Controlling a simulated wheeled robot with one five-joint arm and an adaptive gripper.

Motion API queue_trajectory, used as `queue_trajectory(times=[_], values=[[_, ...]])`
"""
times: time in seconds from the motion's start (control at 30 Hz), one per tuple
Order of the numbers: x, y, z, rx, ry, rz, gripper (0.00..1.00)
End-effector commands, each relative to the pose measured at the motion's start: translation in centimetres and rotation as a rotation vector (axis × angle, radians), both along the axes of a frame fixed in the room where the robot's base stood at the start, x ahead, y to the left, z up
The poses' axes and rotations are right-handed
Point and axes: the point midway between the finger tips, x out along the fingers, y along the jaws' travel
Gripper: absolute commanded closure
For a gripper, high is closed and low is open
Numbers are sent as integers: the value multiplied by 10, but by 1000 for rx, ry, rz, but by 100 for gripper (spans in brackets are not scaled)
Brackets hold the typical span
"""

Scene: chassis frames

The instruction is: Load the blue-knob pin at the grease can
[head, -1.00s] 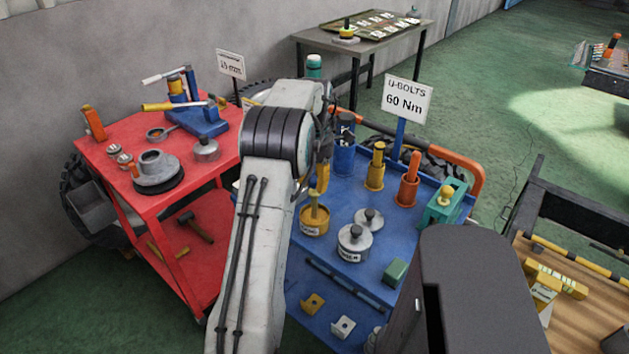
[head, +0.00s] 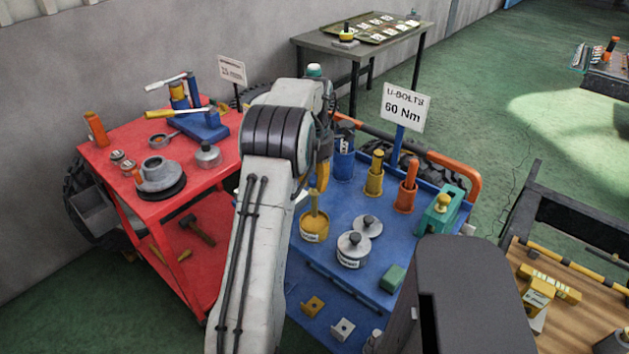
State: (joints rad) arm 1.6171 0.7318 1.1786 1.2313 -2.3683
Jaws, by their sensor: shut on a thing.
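A yellow can (head: 314,233) with a pale label, which looks like the grease can, stands on the blue cart. A thin yellow stick (head: 314,203) stands upright in it. My gripper (head: 322,178) is above and just behind the can, mostly hidden by my own arm; one yellow finger shows. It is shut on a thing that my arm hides. I cannot make out a blue knob, nor whether the stick touches the gripper.
The blue cart (head: 335,268) also holds lidded metal cans (head: 353,251), yellow (head: 374,175) and orange (head: 406,187) upright pieces, a green fixture (head: 440,211) and a sign (head: 406,107). A red cart (head: 215,172) with tools stands left.

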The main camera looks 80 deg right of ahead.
Motion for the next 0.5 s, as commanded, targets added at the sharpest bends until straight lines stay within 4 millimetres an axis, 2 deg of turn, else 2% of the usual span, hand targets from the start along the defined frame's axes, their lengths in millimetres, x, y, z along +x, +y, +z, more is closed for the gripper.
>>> queue_trajectory(times=[0.03,0.5], values=[[0,0,8,-1,0,0,100],[0,0,38,-3,0,0,100]])
